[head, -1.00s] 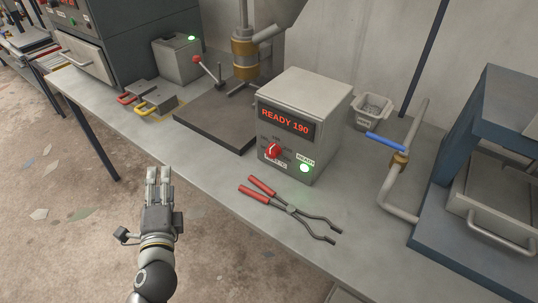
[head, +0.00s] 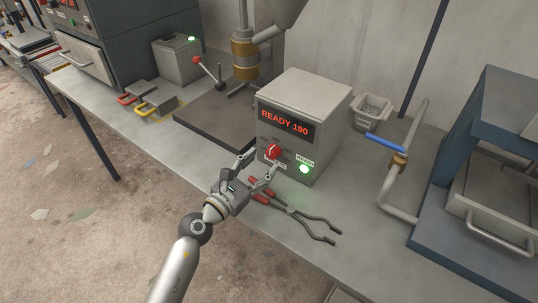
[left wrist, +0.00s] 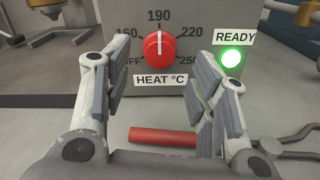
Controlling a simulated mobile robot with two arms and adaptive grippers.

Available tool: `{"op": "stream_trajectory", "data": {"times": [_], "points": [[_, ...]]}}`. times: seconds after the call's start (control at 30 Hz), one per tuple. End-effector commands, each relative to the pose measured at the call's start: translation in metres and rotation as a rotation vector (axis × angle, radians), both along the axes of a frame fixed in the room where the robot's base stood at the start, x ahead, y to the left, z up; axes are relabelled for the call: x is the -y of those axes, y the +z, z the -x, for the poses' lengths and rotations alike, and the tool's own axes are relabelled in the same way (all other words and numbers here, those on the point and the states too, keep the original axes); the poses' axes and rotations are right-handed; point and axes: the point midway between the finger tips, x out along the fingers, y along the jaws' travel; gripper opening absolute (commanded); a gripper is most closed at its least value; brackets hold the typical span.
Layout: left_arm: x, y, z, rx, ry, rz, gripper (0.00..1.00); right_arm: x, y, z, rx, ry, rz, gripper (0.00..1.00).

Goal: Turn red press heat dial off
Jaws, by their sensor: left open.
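The red heat dial (head: 273,152) is on the front of a grey control box (head: 305,92) whose display reads READY 190. In the left wrist view the dial (left wrist: 159,48) has its white pointer straight up at 190, and OFF is at the lower left of its scale. My left gripper (head: 259,167) is open just in front of the dial, with a finger to each side of it in the wrist view (left wrist: 158,85). The fingers do not appear to touch the dial. A green READY lamp (head: 304,169) is lit. My right gripper is not in view.
Red-handled tongs (head: 291,210) lie on the bench under and beside my left gripper. A pipe with a blue lever (head: 385,142) and a small grey bin (head: 371,112) are to the right. A press plate (head: 205,120) is to the left.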

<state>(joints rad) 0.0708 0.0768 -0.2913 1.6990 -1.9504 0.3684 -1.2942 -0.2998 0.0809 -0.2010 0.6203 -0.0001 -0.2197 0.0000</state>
Motion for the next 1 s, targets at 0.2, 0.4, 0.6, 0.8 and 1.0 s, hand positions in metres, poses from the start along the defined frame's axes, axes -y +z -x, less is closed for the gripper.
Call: {"op": "stream_trajectory", "data": {"times": [0.2,0.4,0.6,0.8,1.0], "points": [[0.02,0.0,-0.028,-0.001,0.001,0.003,0.53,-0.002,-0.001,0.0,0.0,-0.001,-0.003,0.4],[0.027,0.0,-0.037,-0.002,0.001,0.003,0.53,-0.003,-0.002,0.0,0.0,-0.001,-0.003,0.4],[0.027,0.0,-0.037,-0.002,0.001,0.003,0.53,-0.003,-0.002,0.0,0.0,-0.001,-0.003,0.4],[0.027,0.0,-0.037,-0.002,0.001,0.003,0.33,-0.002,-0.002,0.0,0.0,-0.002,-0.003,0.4],[0.027,0.0,-0.037,-0.002,0.001,0.003,0.08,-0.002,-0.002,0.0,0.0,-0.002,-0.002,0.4]]}}
